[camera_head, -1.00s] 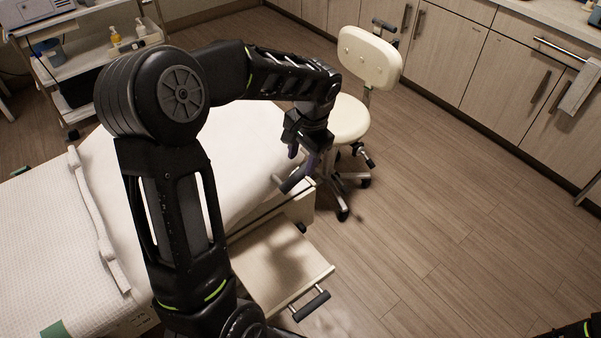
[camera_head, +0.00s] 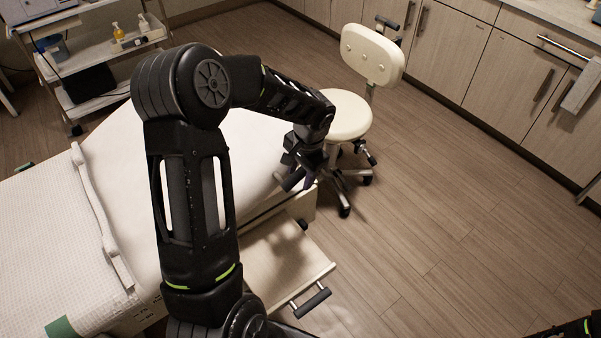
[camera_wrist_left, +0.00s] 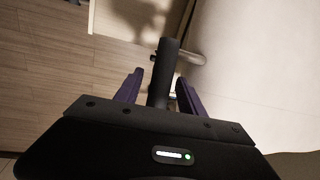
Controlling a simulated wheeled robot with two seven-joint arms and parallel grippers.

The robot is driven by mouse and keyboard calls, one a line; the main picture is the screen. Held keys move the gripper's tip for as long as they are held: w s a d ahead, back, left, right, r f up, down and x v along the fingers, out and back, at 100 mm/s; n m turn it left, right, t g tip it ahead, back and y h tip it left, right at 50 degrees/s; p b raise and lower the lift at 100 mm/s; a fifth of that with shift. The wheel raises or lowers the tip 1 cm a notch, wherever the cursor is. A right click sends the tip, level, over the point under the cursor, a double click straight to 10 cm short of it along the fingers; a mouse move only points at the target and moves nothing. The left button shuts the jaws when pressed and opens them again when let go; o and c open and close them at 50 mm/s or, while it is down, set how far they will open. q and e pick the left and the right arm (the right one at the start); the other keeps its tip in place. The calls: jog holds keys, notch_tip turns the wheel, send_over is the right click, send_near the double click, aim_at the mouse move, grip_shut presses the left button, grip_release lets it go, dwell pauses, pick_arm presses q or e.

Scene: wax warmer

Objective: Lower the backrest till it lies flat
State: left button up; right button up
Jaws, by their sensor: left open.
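The backrest (camera_head: 253,135) is the smooth white padded end of the bed, partly hidden behind my left arm; its exact tilt is hard to judge. A dark grip handle (camera_head: 291,180) sticks out at its near right corner. My left gripper (camera_head: 298,179) is at this handle, pointing down. In the left wrist view, the dark handle (camera_wrist_left: 167,62) stands between the two purple fingers of my open left gripper (camera_wrist_left: 158,85). Gaps show beside the handle, so the fingers do not appear closed on it.
A cream stool (camera_head: 345,115) stands just beyond the left gripper. A lower panel with its own dark handle (camera_head: 311,302) juts out below the bed. A white rail (camera_head: 100,215) lies across the bed.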

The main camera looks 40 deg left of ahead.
pick_arm(q)
grip_shut()
dwell(0.3)
dwell(1.0)
